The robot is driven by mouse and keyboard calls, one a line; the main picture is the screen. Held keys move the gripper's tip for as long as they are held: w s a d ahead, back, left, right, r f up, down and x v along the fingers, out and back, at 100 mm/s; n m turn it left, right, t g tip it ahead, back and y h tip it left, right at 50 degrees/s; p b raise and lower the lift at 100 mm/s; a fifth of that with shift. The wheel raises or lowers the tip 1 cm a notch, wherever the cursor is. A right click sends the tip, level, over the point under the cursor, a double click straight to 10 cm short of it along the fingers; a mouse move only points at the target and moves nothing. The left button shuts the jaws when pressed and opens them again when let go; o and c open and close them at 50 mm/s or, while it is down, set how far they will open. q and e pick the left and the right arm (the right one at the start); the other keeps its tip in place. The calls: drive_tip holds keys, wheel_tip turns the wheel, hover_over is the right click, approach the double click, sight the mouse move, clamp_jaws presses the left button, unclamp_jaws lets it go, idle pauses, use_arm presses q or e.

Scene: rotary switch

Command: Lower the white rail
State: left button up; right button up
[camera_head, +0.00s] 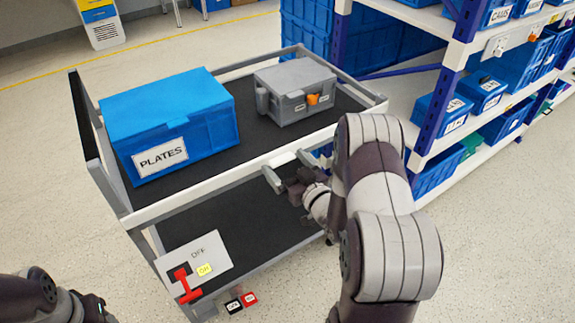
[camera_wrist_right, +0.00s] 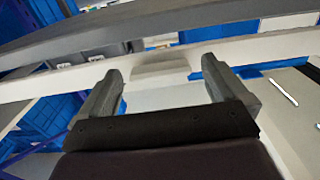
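The white rail (camera_head: 205,184) runs along the near upper edge of the grey cart. A pale tab (camera_head: 281,159) sits on it near its middle. My right gripper (camera_head: 290,169) is at the rail, with one finger on each side of the tab. In the right wrist view, the open fingers (camera_wrist_right: 162,70) point at the white rail (camera_wrist_right: 270,48), and the tab (camera_wrist_right: 160,64) shows between them with gaps at both sides. I cannot tell whether the fingers touch the rail. Part of my left arm shows at the lower left; its gripper is out of view.
A blue PLATES box (camera_head: 170,122) and a grey case (camera_head: 295,90) with an orange latch stand on the cart's top shelf (camera_head: 245,95). A panel (camera_head: 205,254) with a red switch handle (camera_head: 186,286) hangs at its near left corner. Shelving (camera_head: 450,85) stands at right.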

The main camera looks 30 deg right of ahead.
drive_tip(key=c, duration=1.4)
wheel_tip(320, 180, down, 6)
drive_tip(key=b, duration=0.4)
drive_tip(key=shift+b, duration=0.4)
drive_tip(key=shift+o, duration=0.2)
drive_tip(key=shift+s, duration=0.1)
drive_tip(key=o, duration=1.5)
drive_tip(key=s+d+p, duration=0.1)
drive_tip(key=s, duration=1.1)
drive_tip(key=shift+s, duration=0.3)
